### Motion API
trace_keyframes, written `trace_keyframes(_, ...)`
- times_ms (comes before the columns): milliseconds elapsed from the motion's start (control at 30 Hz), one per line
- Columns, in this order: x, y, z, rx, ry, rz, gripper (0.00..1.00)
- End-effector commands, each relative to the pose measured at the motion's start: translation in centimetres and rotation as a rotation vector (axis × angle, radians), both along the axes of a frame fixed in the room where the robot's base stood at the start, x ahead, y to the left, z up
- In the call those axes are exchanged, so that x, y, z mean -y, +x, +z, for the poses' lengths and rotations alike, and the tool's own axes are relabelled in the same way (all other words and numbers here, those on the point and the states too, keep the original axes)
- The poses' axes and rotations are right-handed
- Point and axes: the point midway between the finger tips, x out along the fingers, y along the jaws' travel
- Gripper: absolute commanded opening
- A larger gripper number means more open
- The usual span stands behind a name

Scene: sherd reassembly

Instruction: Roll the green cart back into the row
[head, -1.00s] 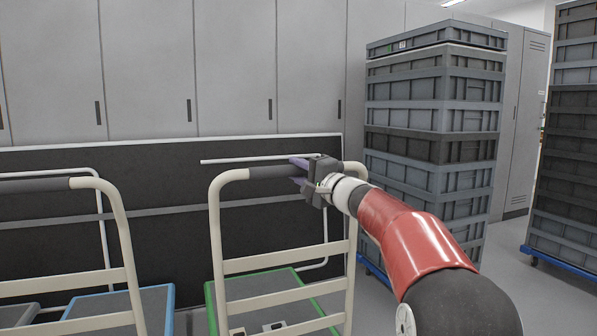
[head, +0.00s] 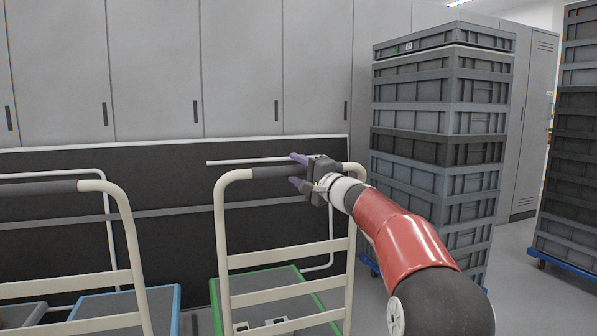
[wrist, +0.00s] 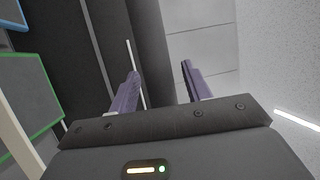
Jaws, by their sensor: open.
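The green cart has a grey deck with a green edge (head: 262,284) and a cream tube frame (head: 221,235). Its push handle has a dark grip (head: 268,172) along the top bar. My gripper (head: 298,171) is at the right part of this grip, its purple fingers pointing left and spread apart. In the wrist view the open fingers (wrist: 160,85) have a dark band between them that looks like the grip; I cannot tell whether they touch it. The green-edged deck (wrist: 32,105) also shows at left in the wrist view.
A blue-edged cart (head: 120,308) with a cream frame stands to the left, a gap between it and the green cart. A black panel (head: 170,235) and grey cabinets (head: 235,70) are behind. Stacked grey crates (head: 440,150) stand close at right; another crate stack (head: 570,140) is farther right.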

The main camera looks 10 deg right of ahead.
Motion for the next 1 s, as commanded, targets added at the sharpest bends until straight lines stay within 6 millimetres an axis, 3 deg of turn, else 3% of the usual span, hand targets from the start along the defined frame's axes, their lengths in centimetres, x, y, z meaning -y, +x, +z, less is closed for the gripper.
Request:
trace_keyframes(167, 0.6, -0.9, -0.4, 0.000, -0.001, -0.001, 0.49)
trace_keyframes(533, 3.5, -5.8, -1.4, 0.000, 0.000, -0.002, 0.49)
trace_keyframes(1000, 3.6, -6.7, -1.4, -0.004, -0.010, 0.005, 0.49)
